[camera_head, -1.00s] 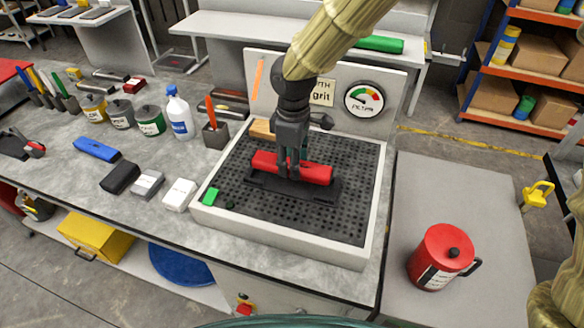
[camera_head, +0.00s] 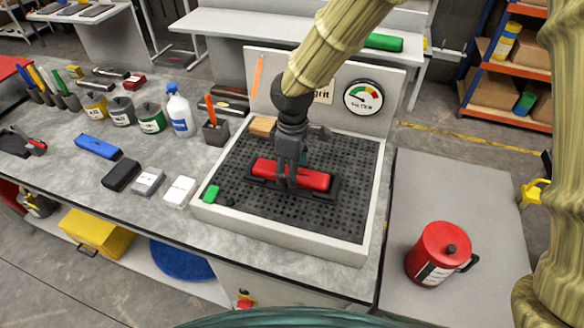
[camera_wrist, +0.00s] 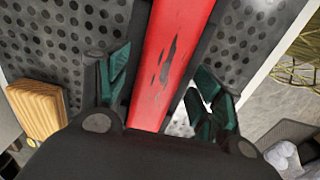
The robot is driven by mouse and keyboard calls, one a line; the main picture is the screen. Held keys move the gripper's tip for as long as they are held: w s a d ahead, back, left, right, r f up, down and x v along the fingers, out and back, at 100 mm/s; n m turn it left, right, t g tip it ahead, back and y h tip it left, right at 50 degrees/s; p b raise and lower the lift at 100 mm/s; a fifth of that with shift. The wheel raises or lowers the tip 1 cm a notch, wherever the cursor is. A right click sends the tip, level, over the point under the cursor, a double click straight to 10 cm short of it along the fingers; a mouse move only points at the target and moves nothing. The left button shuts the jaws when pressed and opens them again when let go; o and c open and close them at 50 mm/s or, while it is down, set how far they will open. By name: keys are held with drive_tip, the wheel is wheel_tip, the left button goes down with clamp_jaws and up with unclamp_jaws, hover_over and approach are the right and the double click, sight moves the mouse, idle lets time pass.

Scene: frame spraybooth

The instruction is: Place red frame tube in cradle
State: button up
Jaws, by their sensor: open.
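The red frame tube (camera_head: 291,174) lies lengthwise in the black cradle (camera_head: 332,190) on the perforated bed of the booth tray. In the wrist view the red tube (camera_wrist: 172,60) runs away between my fingers and has dark scuffs on its face. My gripper (camera_head: 292,182) is over the middle of the tube, with its fingers around it. In the wrist view the fingers of my gripper (camera_wrist: 160,95) stand apart on both sides of the tube, with a gap visible. Whether a finger touches the tube cannot be told.
The booth tray has a raised pale rim (camera_head: 290,243) and a back panel with a gauge (camera_head: 363,97). A red can (camera_head: 441,252) stands on the right-hand surface, otherwise clear.

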wheel_tip(320, 180, up, 12)
drive_tip(key=b, duration=0.2)
idle(0.5)
drive_tip(key=shift+r, duration=0.1)
